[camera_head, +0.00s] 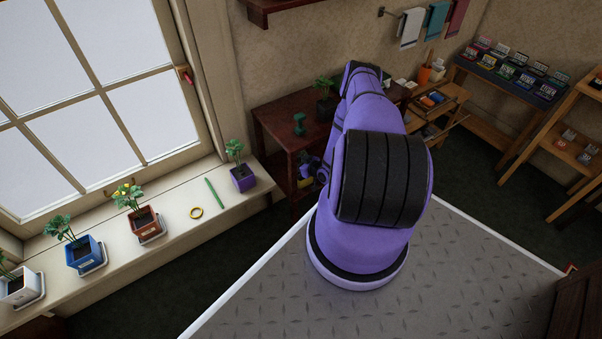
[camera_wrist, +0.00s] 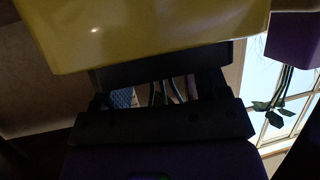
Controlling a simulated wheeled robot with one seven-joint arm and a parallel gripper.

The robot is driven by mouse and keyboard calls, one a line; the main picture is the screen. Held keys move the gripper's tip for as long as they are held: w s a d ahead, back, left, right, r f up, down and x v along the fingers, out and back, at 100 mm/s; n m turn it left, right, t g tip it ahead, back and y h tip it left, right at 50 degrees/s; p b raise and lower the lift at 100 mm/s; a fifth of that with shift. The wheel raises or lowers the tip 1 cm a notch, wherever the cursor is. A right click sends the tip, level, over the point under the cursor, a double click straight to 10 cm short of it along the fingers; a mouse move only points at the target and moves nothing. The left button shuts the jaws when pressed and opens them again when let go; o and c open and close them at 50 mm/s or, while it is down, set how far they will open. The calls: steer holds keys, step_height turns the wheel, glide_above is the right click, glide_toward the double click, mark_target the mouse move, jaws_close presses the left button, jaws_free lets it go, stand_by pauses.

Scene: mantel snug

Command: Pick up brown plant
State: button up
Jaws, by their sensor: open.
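A leafy plant in a reddish-brown pot (camera_head: 144,220) stands upright on a saucer on the windowsill in the head view. Another green plant in a dark pot (camera_head: 326,107) stands on the dark wooden table; its pot colour is hard to tell. My gripper (camera_wrist: 165,92) is open in the wrist view, with a gap between its dark parts. In the head view my arm hides most of it, beside the table's front. No brown pot shows clearly in the wrist view.
The windowsill (camera_head: 110,267) also holds a blue pot (camera_head: 85,253), a white pot (camera_head: 22,288), a purple pot (camera_head: 243,178), a yellow ring (camera_head: 196,213) and a green stick (camera_head: 214,193). A dark green object (camera_head: 299,125) stands on the table (camera_head: 275,116).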

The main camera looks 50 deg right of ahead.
jaws_close()
steer(key=shift+r, duration=0.15)
stand_by(0.4)
